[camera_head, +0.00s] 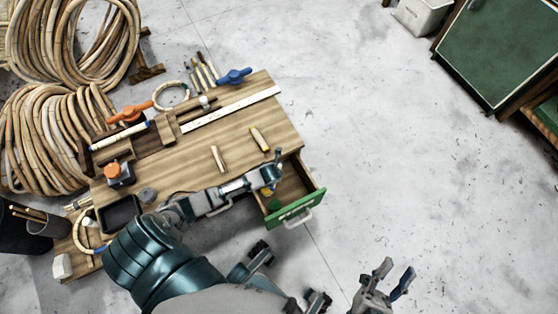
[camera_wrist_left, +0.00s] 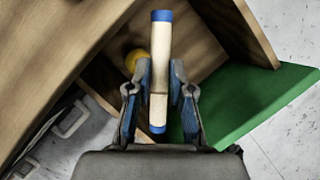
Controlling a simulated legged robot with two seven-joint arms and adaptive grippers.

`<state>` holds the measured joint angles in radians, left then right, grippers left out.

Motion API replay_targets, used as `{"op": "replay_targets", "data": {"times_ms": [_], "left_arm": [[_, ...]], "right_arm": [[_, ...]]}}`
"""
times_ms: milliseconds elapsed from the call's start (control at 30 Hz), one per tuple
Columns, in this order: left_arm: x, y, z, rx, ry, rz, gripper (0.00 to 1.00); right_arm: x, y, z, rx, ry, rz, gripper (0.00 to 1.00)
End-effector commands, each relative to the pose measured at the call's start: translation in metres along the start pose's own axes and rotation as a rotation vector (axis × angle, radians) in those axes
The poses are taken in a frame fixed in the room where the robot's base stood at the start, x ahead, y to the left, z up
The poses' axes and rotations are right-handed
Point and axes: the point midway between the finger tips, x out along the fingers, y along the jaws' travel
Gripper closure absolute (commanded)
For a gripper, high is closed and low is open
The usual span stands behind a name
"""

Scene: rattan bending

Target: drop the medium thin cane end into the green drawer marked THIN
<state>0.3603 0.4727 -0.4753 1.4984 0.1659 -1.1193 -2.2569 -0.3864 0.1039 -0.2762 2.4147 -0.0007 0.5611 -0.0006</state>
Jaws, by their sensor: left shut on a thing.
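My left gripper (camera_head: 270,176) is over the open green drawer (camera_head: 296,207) at the bench's right front corner. In the left wrist view its fingers (camera_wrist_left: 159,92) are shut on a pale cane end (camera_wrist_left: 160,60) with blue bands at both ends. The cane end is above the drawer's wooden inside, with the green drawer front (camera_wrist_left: 245,110) to the right. Something round and yellow (camera_wrist_left: 137,60) shows behind it, partly hidden. No THIN marking is readable. My right gripper (camera_head: 388,281) is open and empty, over the floor at lower right.
Two short cane pieces, one (camera_head: 218,158) nearer and one (camera_head: 260,139) farther, lie on the wooden bench (camera_head: 240,125). A white ruler (camera_head: 230,108), clamps and a black tray (camera_head: 121,214) are also there. Cane coils stand at left.

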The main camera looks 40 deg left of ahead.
Motion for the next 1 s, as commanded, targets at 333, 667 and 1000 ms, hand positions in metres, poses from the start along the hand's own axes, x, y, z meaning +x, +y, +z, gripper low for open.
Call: {"op": "replay_targets", "data": {"times_ms": [333,667,1000], "left_arm": [[0.004,0.0,-0.002,0.0,-0.001,0.0,0.99],[0.004,0.0,-0.002,0.0,0.0,0.0,0.5],[-0.005,0.0,-0.001,0.0,-0.002,-0.001,0.5]], "right_arm": [[-0.003,-0.001,-0.013,0.006,0.086,0.0,0.6],[-0.002,0.0,-0.011,0.006,0.083,0.0,0.6],[-0.003,-0.001,-0.012,0.006,0.081,0.0,0.6]]}}
